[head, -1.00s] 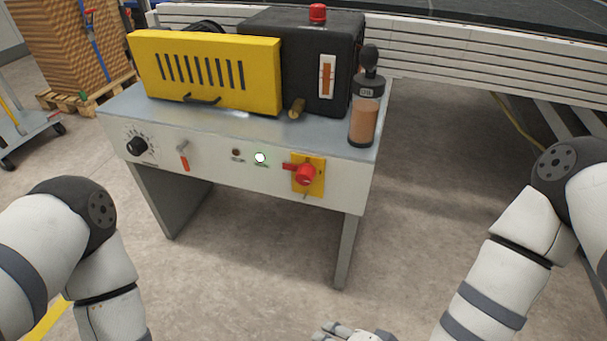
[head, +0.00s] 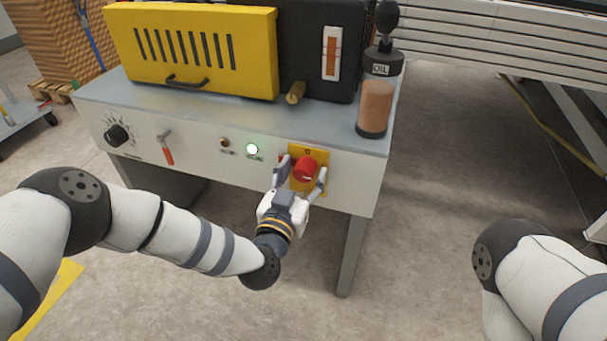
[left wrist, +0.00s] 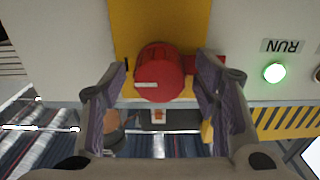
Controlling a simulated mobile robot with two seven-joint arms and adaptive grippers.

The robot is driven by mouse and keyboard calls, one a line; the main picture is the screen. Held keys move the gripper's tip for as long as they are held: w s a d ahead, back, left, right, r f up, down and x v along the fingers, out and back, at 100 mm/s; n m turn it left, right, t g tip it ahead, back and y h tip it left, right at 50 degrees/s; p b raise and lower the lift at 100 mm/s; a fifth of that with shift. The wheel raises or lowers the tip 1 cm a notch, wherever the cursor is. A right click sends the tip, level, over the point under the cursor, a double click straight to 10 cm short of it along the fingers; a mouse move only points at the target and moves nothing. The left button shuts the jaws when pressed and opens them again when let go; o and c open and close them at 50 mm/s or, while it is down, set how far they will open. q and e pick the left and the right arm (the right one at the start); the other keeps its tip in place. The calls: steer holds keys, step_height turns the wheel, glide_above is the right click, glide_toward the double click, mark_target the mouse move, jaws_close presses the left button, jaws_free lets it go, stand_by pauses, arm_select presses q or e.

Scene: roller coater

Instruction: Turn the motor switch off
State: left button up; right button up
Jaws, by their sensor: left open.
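The motor switch is a red rotary knob (head: 306,167) on a yellow plate (head: 318,155) at the right of the front panel. Its red handle points left in the head view, partly hidden by a finger. My left gripper (head: 303,172) is open, with one finger on each side of the knob. In the left wrist view, which shows the panel upside down, the knob (left wrist: 158,75) with a white mark sits between the two fingertips (left wrist: 161,68). Gaps show beside it. The red handle reaches toward the right-hand finger there. My right gripper is out of view.
The green RUN lamp (head: 252,149) is lit, beside a dark lamp (head: 225,143). A dial (head: 117,135) and a red-handled lever (head: 167,150) are further left. An oil bottle (head: 375,105) stands on the machine top above the switch. Open floor lies to the right.

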arm_select(q)
steer(key=shift+w+d, duration=0.15)
steer(key=shift+w, duration=0.15)
steer(key=shift+c, duration=0.6)
steer(key=c, duration=1)
